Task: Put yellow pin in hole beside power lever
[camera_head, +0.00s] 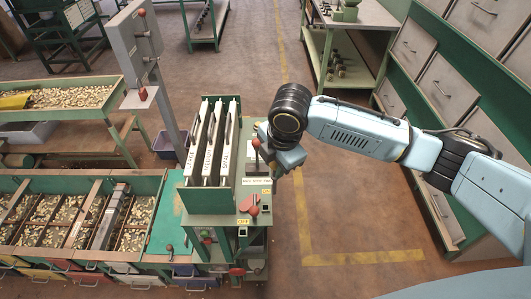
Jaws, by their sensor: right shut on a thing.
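My right gripper (284,161) is at the right side of the machine (224,200), under my black wrist. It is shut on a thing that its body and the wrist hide. A lever with a red knob (255,143) stands upright just left of the gripper; I cannot tell if they touch. A second red-knobbed lever (253,210) is on the front of the machine, between the yellow ON label (266,191) and the yellow OFF label (243,222). I cannot make out the yellow pin or the hole. My left gripper is not in view.
Upright label panels (191,150) stand on the machine. Nut hoppers (70,220) lie to the left, with a nut tray (60,98) behind. A grey post (162,90) rises behind the machine. Drawer cabinets (445,90) line the right. Open floor (330,215) lies between.

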